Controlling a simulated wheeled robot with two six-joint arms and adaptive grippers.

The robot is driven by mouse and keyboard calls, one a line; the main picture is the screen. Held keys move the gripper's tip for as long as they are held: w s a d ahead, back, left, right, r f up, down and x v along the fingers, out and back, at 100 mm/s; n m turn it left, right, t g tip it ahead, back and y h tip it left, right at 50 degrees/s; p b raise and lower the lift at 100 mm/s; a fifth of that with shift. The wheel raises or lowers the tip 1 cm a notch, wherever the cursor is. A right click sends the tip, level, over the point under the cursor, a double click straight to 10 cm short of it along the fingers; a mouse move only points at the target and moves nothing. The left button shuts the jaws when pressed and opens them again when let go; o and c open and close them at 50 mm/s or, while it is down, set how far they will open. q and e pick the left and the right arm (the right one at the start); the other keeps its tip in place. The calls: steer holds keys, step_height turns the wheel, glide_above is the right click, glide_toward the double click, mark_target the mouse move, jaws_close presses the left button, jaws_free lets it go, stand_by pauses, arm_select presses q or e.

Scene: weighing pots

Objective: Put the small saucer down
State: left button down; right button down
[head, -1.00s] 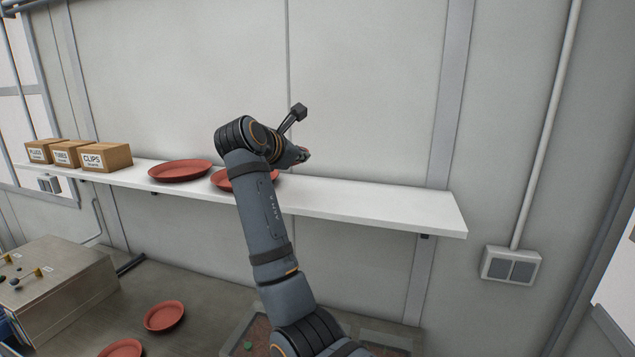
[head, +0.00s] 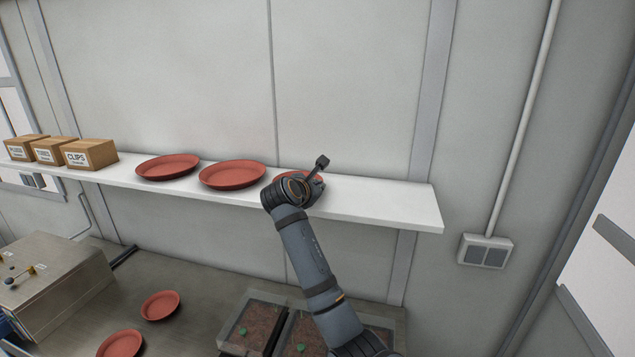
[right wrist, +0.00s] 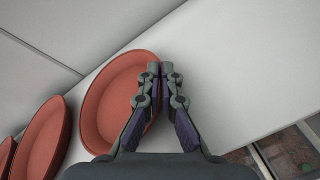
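The small saucer (head: 291,174) is a round red dish at the white shelf (head: 385,205), right of two larger red saucers (head: 232,174) (head: 167,167). My right gripper (right wrist: 161,72) is nearly closed at its right rim in the right wrist view, one finger on the inner side and one outside, so it is shut on the small saucer (right wrist: 112,100). The saucer looks about level over the shelf; whether its base touches the board I cannot tell. In the head view my right arm hides part of it. My left gripper is not in view.
Cardboard boxes (head: 90,154) stand at the shelf's left end. The shelf's right end is bare. Two red saucers (head: 160,305) (head: 121,344) lie on the bench below, beside a metal box (head: 50,285). Soil-filled trays (head: 252,322) lie under the shelf.

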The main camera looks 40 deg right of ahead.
steer(key=shift+a+f, duration=0.1)
steer(key=c, duration=1.8)
jaws_free()
steer(key=shift+w, duration=0.15)
steer(key=shift+s+a, duration=0.15)
steer(key=shift+s, duration=0.05)
steer(key=b+v, duration=0.4)
steer(key=v, duration=0.7)
steer(key=shift+a+r, duration=0.2)
steer(key=shift+r, duration=0.05)
steer(key=shift+s, duration=0.1)
